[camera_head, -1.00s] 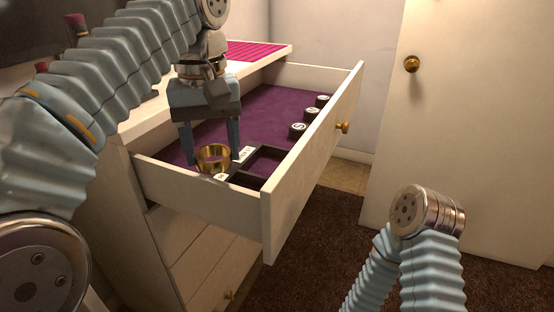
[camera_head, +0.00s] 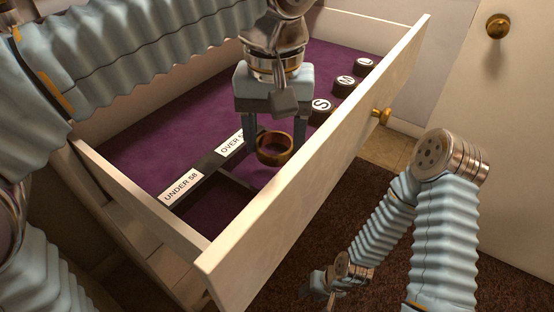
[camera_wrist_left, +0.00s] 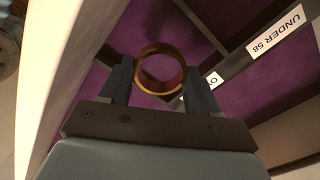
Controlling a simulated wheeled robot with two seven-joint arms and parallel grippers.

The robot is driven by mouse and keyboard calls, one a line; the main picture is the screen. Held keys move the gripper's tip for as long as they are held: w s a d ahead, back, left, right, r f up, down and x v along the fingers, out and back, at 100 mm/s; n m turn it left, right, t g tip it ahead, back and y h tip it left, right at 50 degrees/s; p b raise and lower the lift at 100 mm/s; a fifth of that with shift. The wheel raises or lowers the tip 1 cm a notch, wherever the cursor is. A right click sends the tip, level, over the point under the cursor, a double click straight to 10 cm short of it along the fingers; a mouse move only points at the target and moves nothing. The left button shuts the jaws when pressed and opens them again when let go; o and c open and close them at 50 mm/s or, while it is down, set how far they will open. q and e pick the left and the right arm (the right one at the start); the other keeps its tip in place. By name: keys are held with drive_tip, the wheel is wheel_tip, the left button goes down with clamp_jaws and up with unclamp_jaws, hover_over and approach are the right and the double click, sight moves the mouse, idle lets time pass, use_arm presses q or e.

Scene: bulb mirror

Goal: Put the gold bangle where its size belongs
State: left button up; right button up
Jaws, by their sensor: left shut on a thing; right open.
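The gold bangle (camera_head: 275,149) is upright between the fingers of my left gripper (camera_head: 276,138), which is shut on it. It hangs above the compartment beside the partly hidden "OVER" label (camera_head: 232,143). The "UNDER 58" label (camera_head: 181,187) marks the compartment nearer the drawer's left side. The wrist view also shows the bangle (camera_wrist_left: 160,70) between the fingers, and the "UNDER 58" label (camera_wrist_left: 277,31) off to the right. Whether the bangle touches the divider or floor I cannot tell. My right gripper (camera_head: 322,284) is open and empty, low outside the drawer.
The open drawer has a purple lining (camera_head: 140,150) and a tall white front panel (camera_head: 330,165) close to my left gripper. A dark divider (camera_head: 205,165) separates the compartments.

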sight(275, 159)
use_arm(q)
drive_tip(key=shift+f+b, duration=0.4)
drive_tip(key=shift+f, duration=1.95)
drive_tip(key=o, duration=1.1)
drive_tip(key=shift+f, duration=0.1)
drive_tip(key=shift+o, duration=0.2)
wheel_tip(275, 159, up, 12)
drive_tip(key=p, duration=0.3)
